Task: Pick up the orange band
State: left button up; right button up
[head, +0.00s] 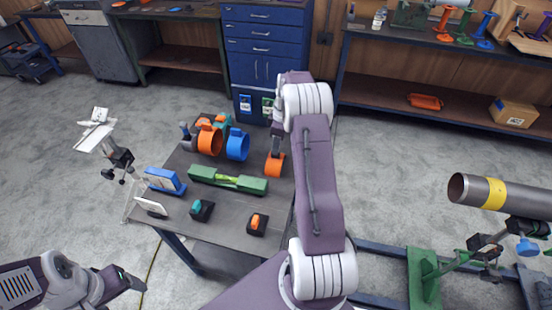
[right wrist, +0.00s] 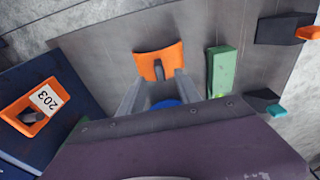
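An orange band (head: 275,165) stands near the right edge of the dark table, directly below my right gripper (head: 277,143). In the right wrist view the curved orange band (right wrist: 158,56) lies at my fingertips (right wrist: 162,80), with a small grey tab at its middle. The two fingers stand apart, with a gap on either side of the tab; a firm hold does not show. Another orange band (head: 210,142) and a blue band (head: 238,145) stand farther left on the table. My left gripper (head: 135,282) is low at the left, away from the table; its fingers are unclear.
A green block (head: 228,180) lies in front of the bands, and also shows in the wrist view (right wrist: 220,72). Small dark holders (head: 257,225) and a blue box (head: 165,181) are nearer. A blue drawer cabinet (head: 262,45) stands behind. A steel pipe (head: 500,195) is at the right.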

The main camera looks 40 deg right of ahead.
aim_at(276, 159)
jog(key=f, duration=0.4)
jog(key=shift+w+a+f+p, duration=0.2)
jog(key=shift+w+a+p, duration=0.05)
jog(key=shift+w+p, duration=0.15)
jog(key=shift+s+f, duration=0.3)
jog(key=shift+w, duration=0.1)
jog(key=shift+w+f, duration=0.15)
jog(key=shift+c, duration=0.9)
jog(key=c, duration=0.5)
grip_shut()
